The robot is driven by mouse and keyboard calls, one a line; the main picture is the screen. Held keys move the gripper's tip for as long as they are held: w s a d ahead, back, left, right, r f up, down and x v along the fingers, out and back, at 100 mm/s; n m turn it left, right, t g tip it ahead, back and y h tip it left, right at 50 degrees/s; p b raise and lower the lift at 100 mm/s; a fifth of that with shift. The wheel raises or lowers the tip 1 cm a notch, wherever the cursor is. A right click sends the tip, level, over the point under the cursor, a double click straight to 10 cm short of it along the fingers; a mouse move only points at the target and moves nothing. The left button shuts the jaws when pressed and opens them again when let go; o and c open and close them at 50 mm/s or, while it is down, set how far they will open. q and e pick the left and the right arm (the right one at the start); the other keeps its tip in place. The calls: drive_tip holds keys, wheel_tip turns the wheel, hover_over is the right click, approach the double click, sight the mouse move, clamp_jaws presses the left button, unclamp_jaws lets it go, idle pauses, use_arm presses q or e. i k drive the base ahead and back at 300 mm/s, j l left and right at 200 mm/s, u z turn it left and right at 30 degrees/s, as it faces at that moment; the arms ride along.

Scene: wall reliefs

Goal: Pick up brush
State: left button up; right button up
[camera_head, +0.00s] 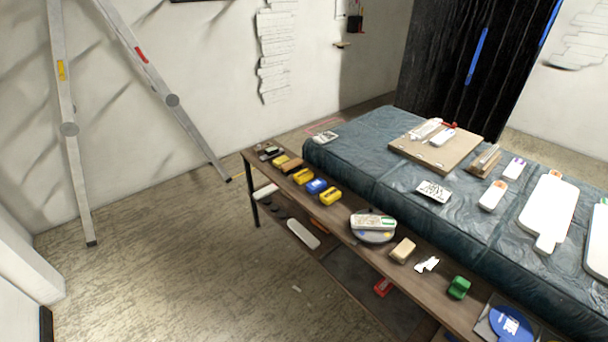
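I cannot pick out a brush with certainty; the small items are too small to tell. A slim pale item on a wooden block (485,161) lies at the right on the dark blue padded surface (365,150). White and red items (428,131) lie on a wooden board (405,151) further back on it. Neither of my grippers is in view.
A long low wooden bench (340,217) carries yellow, blue and green items and a round grey dish (373,237); its lower shelf holds more. A ladder-like metal frame (69,160) stands at the left wall.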

sight(290, 168)
drive_tip(key=i+z, duration=0.35)
drive_tip(key=i, duration=0.2)
drive_tip(key=i+j+z, duration=0.3)
drive_tip(key=i, duration=0.2)
drive_tip(key=i+j+z, duration=0.35)
drive_tip(key=i, duration=0.15)
